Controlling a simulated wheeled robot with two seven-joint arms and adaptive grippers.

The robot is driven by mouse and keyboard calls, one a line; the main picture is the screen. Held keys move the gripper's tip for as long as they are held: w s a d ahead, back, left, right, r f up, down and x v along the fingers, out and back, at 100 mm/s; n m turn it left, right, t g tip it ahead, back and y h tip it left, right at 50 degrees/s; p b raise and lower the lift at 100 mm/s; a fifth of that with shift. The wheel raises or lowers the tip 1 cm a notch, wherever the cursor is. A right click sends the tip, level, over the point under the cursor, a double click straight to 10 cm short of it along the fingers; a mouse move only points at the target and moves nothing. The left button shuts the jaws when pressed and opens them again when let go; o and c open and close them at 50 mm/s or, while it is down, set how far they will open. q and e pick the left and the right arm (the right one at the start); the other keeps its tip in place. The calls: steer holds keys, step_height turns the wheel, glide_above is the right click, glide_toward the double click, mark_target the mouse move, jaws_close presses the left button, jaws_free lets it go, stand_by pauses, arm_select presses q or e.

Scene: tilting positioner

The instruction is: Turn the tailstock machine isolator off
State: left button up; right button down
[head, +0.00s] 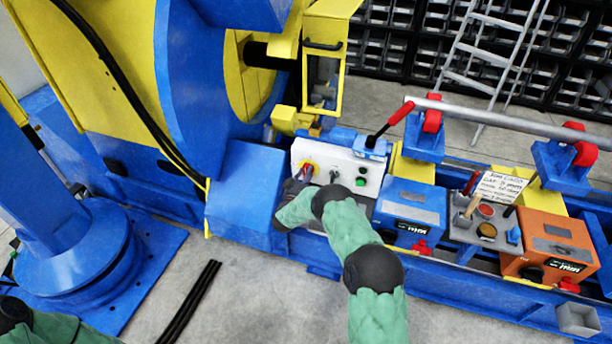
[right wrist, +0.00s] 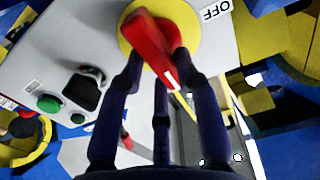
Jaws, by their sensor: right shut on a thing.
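The isolator has a red handle (right wrist: 152,45) on a round yellow plate (right wrist: 192,30), on the white face of the control box (head: 350,166). An OFF label (right wrist: 217,10) sits beside the plate in the right wrist view. The handle lies slanted there, its white-marked end at the lower right, pointing away from the label. My right gripper (right wrist: 155,78) has its dark fingers around the handle and is shut on it. In the head view the right gripper (head: 300,183) covers part of the isolator. My left gripper is out of view; only part of that arm shows.
A black switch (right wrist: 82,92) and a green button (right wrist: 48,102) share the panel. A red-handled lever (head: 388,125) rises at the box's right. A blue housing (head: 245,195) stands close on the left. Blue and orange welding units (head: 555,240) stand to the right.

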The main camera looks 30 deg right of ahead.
steer(key=n, duration=0.4)
steer(key=shift+w+a+n, duration=0.2)
steer(key=shift+n, duration=0.1)
steer(key=n, duration=0.4)
steer(key=shift+w+a+n, duration=0.15)
steer(key=shift+w+n, duration=0.05)
steer(key=shift+n, duration=0.1)
steer(key=shift+w+a+f+n, duration=0.1)
steer(key=shift+n, duration=1.25)
steer(key=shift+w+a+f+n, duration=0.1)
steer(key=shift+f+n, duration=0.05)
steer(key=shift+n, duration=1.25)
steer(key=shift+w+a+f+n, duration=0.1)
steer(key=shift+n, duration=1.25)
steer(key=c, duration=0.9)
jaws_free()
steer(key=v, duration=1.2)
steer(key=shift+s+d, duration=0.1)
